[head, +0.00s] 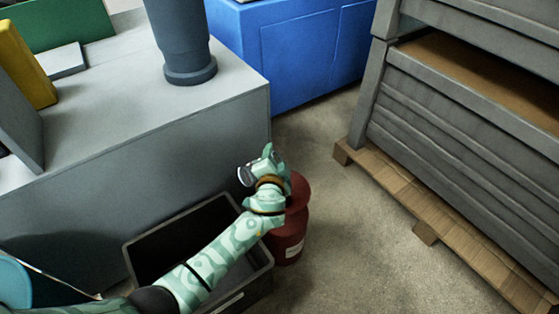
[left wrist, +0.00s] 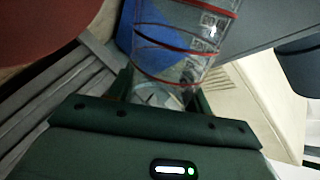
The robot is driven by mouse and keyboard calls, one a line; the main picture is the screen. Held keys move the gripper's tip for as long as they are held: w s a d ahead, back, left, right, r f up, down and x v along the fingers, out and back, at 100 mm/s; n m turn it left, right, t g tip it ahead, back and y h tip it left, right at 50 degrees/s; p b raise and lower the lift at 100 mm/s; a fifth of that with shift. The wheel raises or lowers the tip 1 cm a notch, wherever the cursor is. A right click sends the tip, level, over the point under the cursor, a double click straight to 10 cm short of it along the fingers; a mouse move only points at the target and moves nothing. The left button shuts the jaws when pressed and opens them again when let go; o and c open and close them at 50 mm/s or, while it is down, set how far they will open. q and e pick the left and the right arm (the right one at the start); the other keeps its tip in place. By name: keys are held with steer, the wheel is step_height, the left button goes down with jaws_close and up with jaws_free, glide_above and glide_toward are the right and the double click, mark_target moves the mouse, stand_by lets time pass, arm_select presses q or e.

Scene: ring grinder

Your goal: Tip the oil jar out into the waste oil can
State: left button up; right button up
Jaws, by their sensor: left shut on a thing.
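My left gripper (head: 264,163) is shut on the oil jar (head: 246,175), which shows only in part at the gripper's left side. In the left wrist view the jar (left wrist: 185,40) is clear glass or plastic with red bands, between my fingers (left wrist: 160,95). Its contents and exact tilt cannot be made out. The dark red waste oil can (head: 291,230) stands on the floor, partly hidden under and behind my left wrist. A red rounded surface, likely the can (left wrist: 45,25), fills the upper left of the left wrist view. My right gripper is not in view.
A black open crate (head: 178,238) sits under my left forearm, beside the can. A grey cabinet (head: 190,135) stands at left, a blue cabinet (head: 310,55) at the back. Grey stacked boxes on a wooden pallet (head: 400,190) stand at right. The floor between is clear.

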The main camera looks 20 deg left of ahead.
arm_select(q)
steer(key=a+r+n, duration=0.1)
steer(key=s+a+n+t+h, duration=0.1)
steer(key=n, duration=0.1)
steer(key=shift+s+a+r+n+b, duration=0.1)
steer(key=shift+a+r+n+b, duration=0.2)
steer(key=shift+r+b, duration=0.1)
steer(key=shift+s+a+r+n+t+b, duration=0.2)
steer(key=shift+a+n+t+b, duration=0.1)
steer(key=shift+a+n+b, duration=0.45)
steer(key=a+n+b, duration=0.1)
steer(key=s+a+n+t+b, duration=0.1)
steer(key=n+b, duration=0.1)
steer(key=shift+s+a+r+n+h, duration=0.1)
steer(key=shift+a+n+h, duration=0.15)
steer(key=shift+h, duration=0.15)
steer(key=shift+s+a+r+n+t+b, duration=0.15)
steer(key=shift+a+r+n+t+b, duration=0.15)
steer(key=shift+a+n+b, duration=0.25)
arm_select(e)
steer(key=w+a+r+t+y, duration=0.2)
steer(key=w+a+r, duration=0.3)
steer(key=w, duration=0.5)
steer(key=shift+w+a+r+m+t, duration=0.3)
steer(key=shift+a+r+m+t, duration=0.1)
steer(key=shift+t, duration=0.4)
